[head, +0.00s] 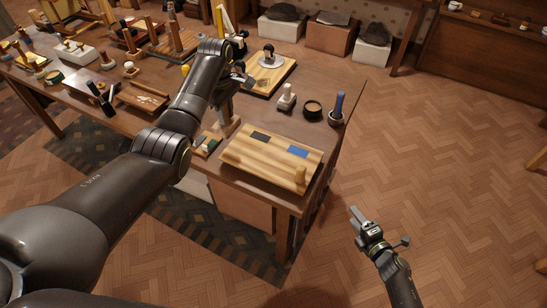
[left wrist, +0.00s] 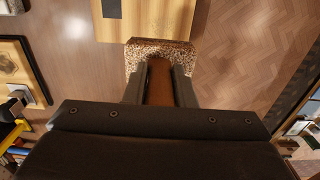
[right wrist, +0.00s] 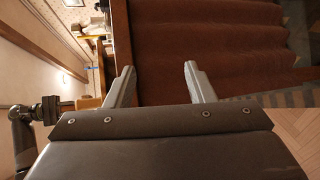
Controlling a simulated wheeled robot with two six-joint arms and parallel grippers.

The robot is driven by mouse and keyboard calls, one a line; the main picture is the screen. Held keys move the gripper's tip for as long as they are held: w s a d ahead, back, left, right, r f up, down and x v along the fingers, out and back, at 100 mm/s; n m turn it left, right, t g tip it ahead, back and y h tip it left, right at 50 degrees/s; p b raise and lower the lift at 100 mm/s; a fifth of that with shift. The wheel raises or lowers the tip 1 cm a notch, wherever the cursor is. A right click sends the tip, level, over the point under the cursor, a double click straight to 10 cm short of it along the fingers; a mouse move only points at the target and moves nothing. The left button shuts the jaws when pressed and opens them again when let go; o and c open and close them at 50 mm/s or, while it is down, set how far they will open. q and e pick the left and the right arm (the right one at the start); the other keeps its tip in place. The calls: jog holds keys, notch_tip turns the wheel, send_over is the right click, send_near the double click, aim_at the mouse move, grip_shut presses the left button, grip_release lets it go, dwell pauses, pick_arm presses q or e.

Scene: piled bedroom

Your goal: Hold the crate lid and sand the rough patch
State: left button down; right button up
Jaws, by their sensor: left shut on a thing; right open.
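The pale wooden crate lid (head: 240,165) lies on the near right corner of the workbench. It bears a dark grey patch (head: 260,138), a blue patch (head: 298,152) and a light wooden knob (head: 299,179) near its right end. My left gripper (head: 228,112) is shut on a brown handle (left wrist: 160,82) by the lid's far left edge. A speckled block (left wrist: 148,51) shows below that handle in the left wrist view; whether it touches the lid (left wrist: 160,18) I cannot tell. My right gripper (head: 362,221) is open and empty, out over the floor right of the bench.
A stamp-like white tool (head: 287,97), a round dark pot (head: 312,110) and a blue-handled brush (head: 338,108) stand behind the lid. A wooden board (head: 268,74) lies further back. Many tools crowd the left of the bench (head: 345,82). The floor at right is clear.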

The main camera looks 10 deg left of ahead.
jog(key=w+a+r+n+g+y, duration=0.1)
jog(key=w+a+r+n+y, duration=0.35)
jog(key=r+n, duration=0.4)
jog(key=n+g+y, duration=0.2)
jog(key=n+g, duration=0.5)
jog(key=n, duration=1)
send_near(305, 172)
jog(key=w+a+f, duration=0.1)
jog(key=w+a, duration=0.1)
jog(key=shift+s+x, duration=0.15)
jog(key=shift+x, duration=1.8)
jog(key=shift+s+x, duration=0.2)
jog(key=shift+x, duration=1.8)
jog(key=shift+a+f, duration=0.1)
jog(key=c, duration=0.8)
jog(key=shift+c, duration=1.2)
